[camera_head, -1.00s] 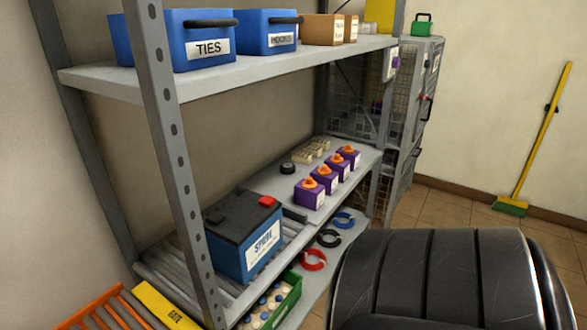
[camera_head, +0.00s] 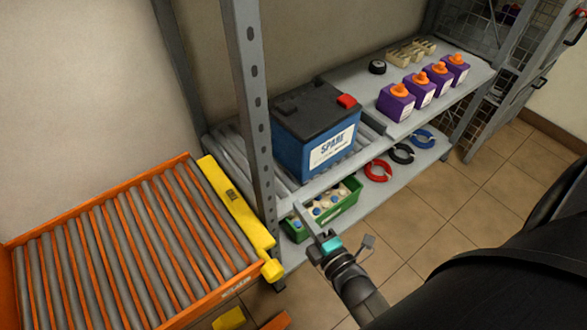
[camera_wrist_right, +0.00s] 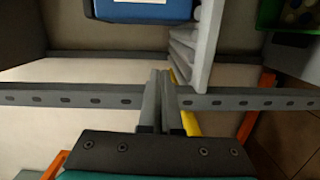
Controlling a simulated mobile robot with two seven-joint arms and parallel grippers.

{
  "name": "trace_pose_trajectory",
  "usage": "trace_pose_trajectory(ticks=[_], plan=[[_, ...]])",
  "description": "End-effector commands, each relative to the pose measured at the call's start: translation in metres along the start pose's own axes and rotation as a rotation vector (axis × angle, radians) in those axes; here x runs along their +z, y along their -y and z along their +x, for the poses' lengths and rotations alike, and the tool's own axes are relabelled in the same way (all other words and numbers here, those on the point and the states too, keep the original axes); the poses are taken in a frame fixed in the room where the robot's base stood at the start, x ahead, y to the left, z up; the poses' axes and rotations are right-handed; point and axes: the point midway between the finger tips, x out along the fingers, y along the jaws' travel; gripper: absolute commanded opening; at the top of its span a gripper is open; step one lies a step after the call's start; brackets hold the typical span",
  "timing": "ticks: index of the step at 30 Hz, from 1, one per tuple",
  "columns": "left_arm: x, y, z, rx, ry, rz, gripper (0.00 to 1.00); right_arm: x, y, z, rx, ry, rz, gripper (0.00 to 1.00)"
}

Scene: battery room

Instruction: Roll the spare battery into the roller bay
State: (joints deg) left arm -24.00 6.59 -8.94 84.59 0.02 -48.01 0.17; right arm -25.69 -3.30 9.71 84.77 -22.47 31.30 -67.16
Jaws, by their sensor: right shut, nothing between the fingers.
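The spare battery (camera_head: 315,130), blue with a dark top, a red cap and a SPARE label, stands upright on the grey rollers (camera_head: 235,160) of the middle shelf. Its lower part shows at the top of the right wrist view (camera_wrist_right: 140,14). An orange-framed roller bed (camera_head: 120,250) lies to the left. A yellow gate bar (camera_head: 235,210) lies along its shelf-side edge. My right gripper (camera_head: 314,232) is shut and empty, in front of the shelf and below the battery, apart from it. Its closed fingers show in the wrist view (camera_wrist_right: 161,95). My left gripper is out of view.
A perforated shelf post (camera_head: 250,110) stands between the roller bed and the battery. A green crate (camera_head: 345,200) and cable rings (camera_head: 377,171) sit on the lower shelf. Several purple boxes (camera_head: 396,104) stand right of the battery. The tiled floor (camera_head: 480,225) at right is clear.

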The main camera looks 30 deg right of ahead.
Motion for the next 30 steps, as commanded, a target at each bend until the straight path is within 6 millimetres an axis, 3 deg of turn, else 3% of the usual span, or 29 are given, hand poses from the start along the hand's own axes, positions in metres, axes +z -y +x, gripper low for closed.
trace_pose_trajectory(ticks=[8, 23, 30], plan=[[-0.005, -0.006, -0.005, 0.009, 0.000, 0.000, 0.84, -0.001, -0.008, 0.015, 0.039, -0.010, -0.048, 0.00], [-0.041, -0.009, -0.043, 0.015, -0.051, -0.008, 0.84, -0.002, -0.010, 0.102, 0.038, -0.009, -0.044, 0.00], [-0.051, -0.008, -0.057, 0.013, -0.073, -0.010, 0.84, 0.029, -0.012, 0.108, 0.035, -0.010, -0.047, 0.00]])
